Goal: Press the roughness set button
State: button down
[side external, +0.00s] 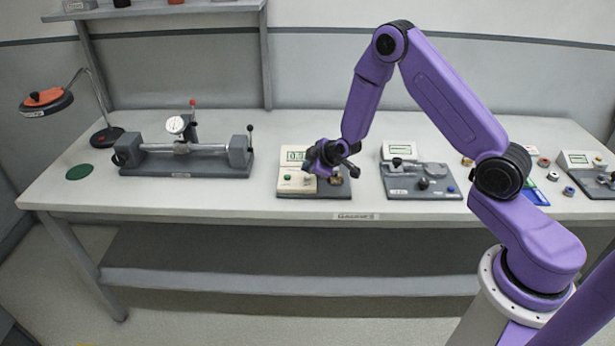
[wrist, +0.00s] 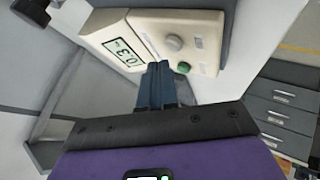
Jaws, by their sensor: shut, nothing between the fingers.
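A cream instrument box (side external: 297,183) stands on a dark base on the bench, with a display and a green button (side external: 288,178) low on its left front. In the wrist view the box (wrist: 143,23) shows its display (wrist: 124,54), a grey round knob (wrist: 174,42) and the green button (wrist: 183,67). The labels are too small to read, so I cannot confirm which control is the roughness set. My gripper (side external: 318,164) is at the box in the side view. In the wrist view its closed blue fingers (wrist: 158,68) are empty, just left of the green button; contact cannot be told.
A second display instrument (side external: 420,180) stands to the right, with small round parts beyond it. A dial gauge bench (side external: 185,155) and a lamp (side external: 48,100) are on the left. The bench (side external: 265,200) is clear between the gauge bench and the cream box.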

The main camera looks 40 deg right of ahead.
jog(key=shift+f, duration=0.15)
jog(key=shift+f, duration=0.3)
jog(key=shift+f, duration=0.5)
dwell(1.1)
jog(key=shift+r, duration=0.95)
jog(key=shift+r, duration=0.1)
jog(key=shift+r, duration=2.4)
